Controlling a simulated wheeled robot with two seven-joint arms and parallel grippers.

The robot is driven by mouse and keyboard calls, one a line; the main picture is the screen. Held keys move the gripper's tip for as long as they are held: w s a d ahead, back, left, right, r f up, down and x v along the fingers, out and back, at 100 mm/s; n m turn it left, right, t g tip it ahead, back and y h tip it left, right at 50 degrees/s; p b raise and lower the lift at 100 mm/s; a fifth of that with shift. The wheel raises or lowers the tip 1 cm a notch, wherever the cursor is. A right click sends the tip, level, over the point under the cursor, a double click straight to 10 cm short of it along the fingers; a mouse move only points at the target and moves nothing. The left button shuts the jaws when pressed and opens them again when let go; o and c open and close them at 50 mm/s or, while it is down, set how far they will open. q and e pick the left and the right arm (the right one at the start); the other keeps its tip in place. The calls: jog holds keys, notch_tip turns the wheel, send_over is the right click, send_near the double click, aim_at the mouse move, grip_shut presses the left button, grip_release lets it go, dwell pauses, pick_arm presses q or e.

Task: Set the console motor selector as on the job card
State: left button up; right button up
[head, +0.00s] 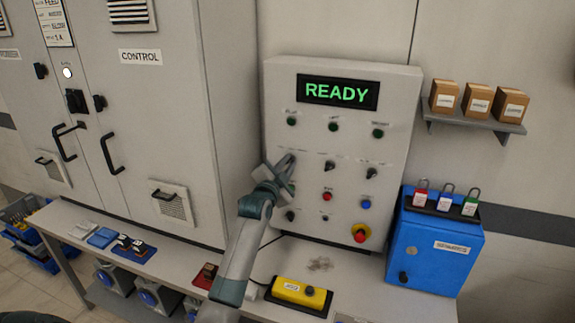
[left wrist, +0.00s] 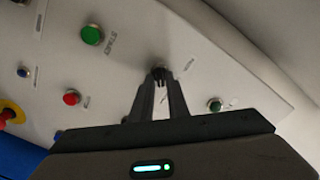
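The grey console (head: 393,130) stands on the bench and its display reads READY. My left gripper (head: 284,163) reaches its upper-left selector, which is mostly hidden in the head view. In the left wrist view my left gripper (left wrist: 161,82) has its fingertips on both sides of a black selector knob (left wrist: 159,72), seemingly touching it. The knob's setting and label cannot be read. Two other black selectors (head: 330,165) (head: 372,172) sit to the right in that row. A card (head: 53,22) hangs on the cabinet at top left; its small text is mostly unreadable. My right gripper is not in view.
A red emergency stop (head: 361,233) sits low on the console. A yellow box (head: 299,294) lies in front, a blue lock box (head: 435,245) stands right, and a grey cabinet (head: 225,120) stands left.

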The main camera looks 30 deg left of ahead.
pick_arm(q)
grip_shut()
jog(key=shift+n, duration=0.4)
jog(key=n+p, duration=0.2)
jog(key=n, duration=0.4)
jog(key=n+p, duration=0.2)
jog(key=n, duration=0.4)
jog(key=n+p, duration=0.2)
jog(key=n, duration=0.5)
jog(key=shift+s+a, duration=0.1)
jog(key=shift+a, duration=0.25)
jog(key=o, duration=0.5)
grip_release()
